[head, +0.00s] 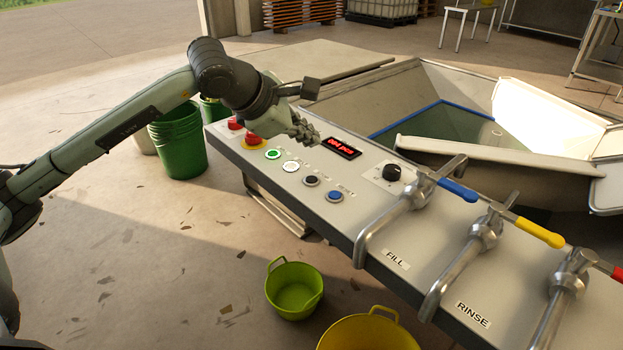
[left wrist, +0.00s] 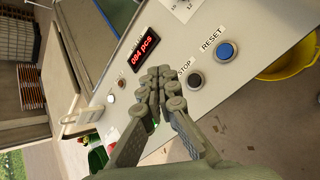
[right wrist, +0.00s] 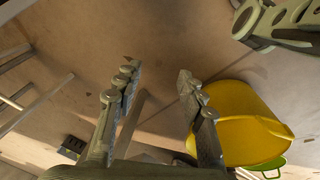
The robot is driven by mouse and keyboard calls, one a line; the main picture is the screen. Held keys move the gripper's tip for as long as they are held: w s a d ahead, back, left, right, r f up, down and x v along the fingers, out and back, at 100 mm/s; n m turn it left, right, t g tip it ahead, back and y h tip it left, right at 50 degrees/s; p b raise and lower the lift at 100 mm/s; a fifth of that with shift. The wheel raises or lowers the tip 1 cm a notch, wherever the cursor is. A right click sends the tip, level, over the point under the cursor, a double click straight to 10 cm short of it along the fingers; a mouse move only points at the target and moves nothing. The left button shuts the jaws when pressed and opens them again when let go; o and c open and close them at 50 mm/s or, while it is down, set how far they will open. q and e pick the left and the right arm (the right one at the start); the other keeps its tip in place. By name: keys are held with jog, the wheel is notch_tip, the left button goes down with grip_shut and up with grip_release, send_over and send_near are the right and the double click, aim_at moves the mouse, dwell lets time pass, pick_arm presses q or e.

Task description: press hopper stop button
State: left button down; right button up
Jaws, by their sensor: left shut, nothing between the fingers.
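The control panel (head: 300,205) carries a row of buttons. The dark button (head: 312,181) sits between a white button (head: 290,166) and a blue one (head: 335,196). In the left wrist view, the dark button (left wrist: 194,80) has the label STOP beside it, and the blue button (left wrist: 225,50) is labelled RESET. My left gripper (head: 314,138) is shut and empty over the panel, close to the red digital display (head: 341,148). In the left wrist view its fingertips (left wrist: 160,80) appear between the display and the dark button, apart from that button. My right gripper (right wrist: 157,80) is open and empty.
Large lever taps with blue, yellow (head: 540,232) and red handles stand along the right of the panel. A hopper (head: 440,125) lies behind. Green (head: 294,290) and yellow (head: 368,334) tubs stand in front.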

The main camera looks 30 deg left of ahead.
aim_at(309, 181)
pick_arm(q)
notch_tip(309, 181, down, 4)
jog(key=shift+b, duration=0.85)
notch_tip(309, 181, down, 2)
jog(key=shift+b, duration=1.15)
jog(key=shift+f, duration=0.1)
pick_arm(e)
notch_tip(309, 181, up, 12)
jog(key=w+t, duration=0.1)
jog(key=w, duration=0.2)
jog(key=shift+a+f, duration=0.15)
jog(key=shift+f, duration=0.05)
jog(key=shift+f, duration=0.1)
pick_arm(q)
jog(key=shift+f+b, duration=0.4)
jog(key=shift+b, duration=0.45)
pick_arm(e)
jog(key=shift+f, duration=0.6)
pick_arm(q)
jog(key=shift+f+b, duration=0.45)
jog(key=shift+b, duration=0.15)
pick_arm(e)
jog(key=shift+f, duration=0.6)
pick_arm(q)
jog(key=shift+r+p, duration=0.4)
jog(key=shift+r, duration=0.4)
pick_arm(e)
jog(key=shift+r, duration=0.4)
